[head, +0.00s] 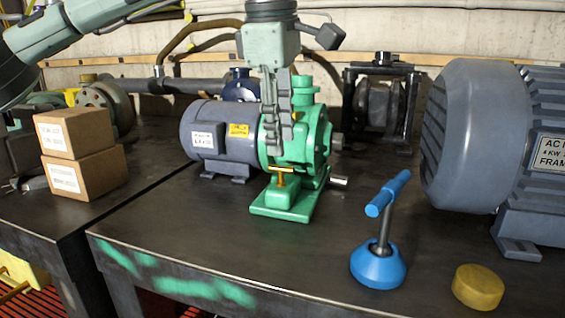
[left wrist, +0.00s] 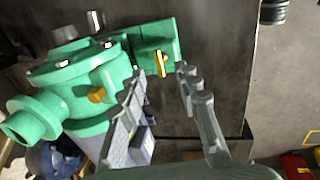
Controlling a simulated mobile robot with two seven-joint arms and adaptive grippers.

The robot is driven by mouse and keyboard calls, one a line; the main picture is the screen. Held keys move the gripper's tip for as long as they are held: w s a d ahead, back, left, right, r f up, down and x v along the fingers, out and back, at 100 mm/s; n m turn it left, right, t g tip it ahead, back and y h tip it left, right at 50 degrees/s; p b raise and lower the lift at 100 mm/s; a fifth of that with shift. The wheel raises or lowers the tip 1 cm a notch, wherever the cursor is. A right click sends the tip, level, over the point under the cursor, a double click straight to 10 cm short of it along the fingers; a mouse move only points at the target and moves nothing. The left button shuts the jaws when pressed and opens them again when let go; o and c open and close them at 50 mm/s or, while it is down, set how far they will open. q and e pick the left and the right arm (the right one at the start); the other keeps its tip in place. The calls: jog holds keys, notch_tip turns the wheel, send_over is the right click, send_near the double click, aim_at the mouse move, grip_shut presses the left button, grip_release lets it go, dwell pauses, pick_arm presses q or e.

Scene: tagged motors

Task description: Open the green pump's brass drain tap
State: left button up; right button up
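The green pump (head: 308,130) stands on the dark bench, joined to a grey-blue motor (head: 217,132). Its brass drain tap (head: 281,171) is low on the front, above the green foot, with its handle lying roughly crosswise in the head view. In the left wrist view the pump (left wrist: 85,78) is at left and the tap (left wrist: 161,63) is near the upper middle. My left gripper (head: 278,150) points down just above the tap. In the left wrist view its fingers (left wrist: 161,72) are apart, with nothing between them; the tap lies just beyond the tips. My right gripper is not in view.
A blue T-handled tool (head: 379,262) and a yellow disc (head: 478,287) are at front right. A large grey motor (head: 478,135) fills the right. Two cardboard boxes (head: 80,150) stand at left. The bench front before the pump is clear.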

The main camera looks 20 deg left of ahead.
aim_at(282, 167)
pick_arm(q)
jog(key=f, duration=0.2)
jog(key=w+f, duration=0.1)
jog(key=f, duration=0.2)
jog(key=shift+f, duration=0.3)
grip_shut()
